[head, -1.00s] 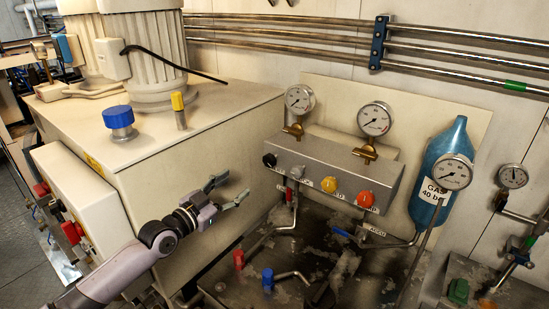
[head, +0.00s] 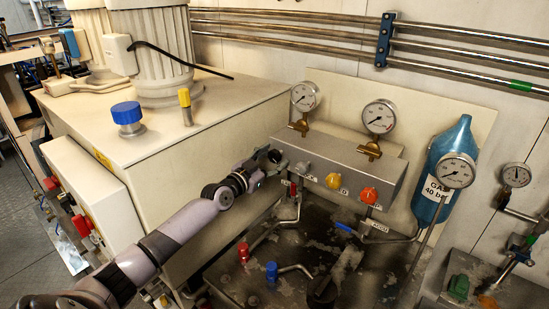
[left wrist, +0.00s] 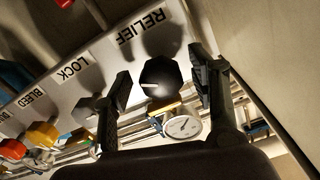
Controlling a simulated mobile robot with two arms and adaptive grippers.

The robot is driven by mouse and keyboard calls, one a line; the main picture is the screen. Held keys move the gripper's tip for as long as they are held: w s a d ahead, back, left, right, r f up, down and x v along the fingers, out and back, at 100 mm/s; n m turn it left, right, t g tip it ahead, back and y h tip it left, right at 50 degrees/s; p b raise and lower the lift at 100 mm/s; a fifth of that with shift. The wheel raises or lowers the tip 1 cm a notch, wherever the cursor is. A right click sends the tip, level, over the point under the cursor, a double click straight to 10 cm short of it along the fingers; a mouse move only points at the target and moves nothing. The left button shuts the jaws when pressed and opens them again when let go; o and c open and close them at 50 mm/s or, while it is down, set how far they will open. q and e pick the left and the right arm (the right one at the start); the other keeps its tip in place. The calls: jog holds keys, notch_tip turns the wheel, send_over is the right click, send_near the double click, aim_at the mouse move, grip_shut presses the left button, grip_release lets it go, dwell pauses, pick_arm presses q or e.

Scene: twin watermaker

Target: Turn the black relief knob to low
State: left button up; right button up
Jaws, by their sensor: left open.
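The black relief knob (left wrist: 160,78) is on the grey panel (left wrist: 100,40) in the left wrist view, beside the label RELIEF. A light pointer line shows on its face. My left gripper (left wrist: 155,85) is open, with one finger on each side of the knob; whether they touch it I cannot tell. In the head view my left gripper (head: 264,167) is at the left end of the panel and mostly hides the knob. My right gripper is not in view.
A grey lock knob (head: 302,168), a yellow knob (head: 333,181) and a red knob (head: 369,195) sit to the right on the panel. Gauges (head: 305,96) stand above it. A large cream housing (head: 200,130) is close on the left. Pipes run below.

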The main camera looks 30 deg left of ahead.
pick_arm(q)
jog(key=shift+w+r, duration=0.1)
jog(key=shift+w, duration=0.4)
jog(key=shift+w, duration=0.1)
jog(key=shift+c, duration=0.3)
jog(key=c, duration=1.1)
jog(key=shift+n, duration=0.4)
